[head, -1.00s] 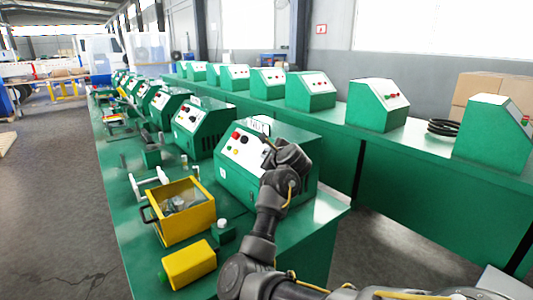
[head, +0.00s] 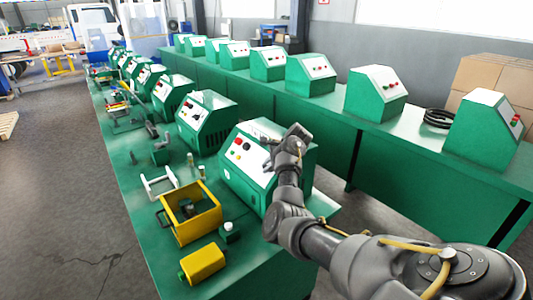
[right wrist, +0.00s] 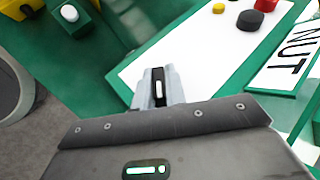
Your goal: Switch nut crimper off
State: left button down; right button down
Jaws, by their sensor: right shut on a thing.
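The nut crimper (head: 245,180) is a green box with a sloping white panel at the near end of the front bench. Its white panel (right wrist: 190,55) shows in the right wrist view, with a red knob (right wrist: 264,5), a black knob (right wrist: 250,20), a yellow button (right wrist: 218,8) and a "NUT" sign (right wrist: 290,62). My right gripper (right wrist: 158,85) is at the panel, its fingers shut on a small black part with a pale strip, apparently a switch. In the head view my right gripper (head: 268,140) partly hides the panel. My left gripper is out of view.
A yellow open bin (head: 190,228), a yellow block (head: 203,262) and a small green box with a white button (head: 229,233) stand before the crimper. Similar green machines line this bench and the one behind. A grey aisle floor (head: 60,200) is clear at left.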

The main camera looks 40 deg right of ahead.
jog(key=shift+s+d+r+n+g+y+p, duration=0.15)
jog(key=shift+n+g+y+p, duration=0.15)
jog(key=shift+n+g+p, duration=0.5)
jog(key=shift+f+g, duration=0.2)
jog(key=shift+g, duration=0.4)
jog(key=shift+f+n+g+y+b, duration=0.15)
jog(key=shift+n+g+y+b, duration=0.15)
jog(key=shift+n+g+b, duration=0.3)
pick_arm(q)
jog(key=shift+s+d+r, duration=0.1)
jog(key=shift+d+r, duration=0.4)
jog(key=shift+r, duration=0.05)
pick_arm(e)
jog(key=shift+g, duration=0.6)
pick_arm(q)
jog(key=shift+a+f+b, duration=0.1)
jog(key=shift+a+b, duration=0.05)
jog(key=shift+b, duration=0.2)
pick_arm(e)
jog(key=shift+n+g, duration=0.3)
jog(key=c, duration=1.4)
grip_release()
jog(key=shift+s, duration=0.1)
jog(key=shift+c, duration=0.2)
jog(key=shift+w, duration=0.25)
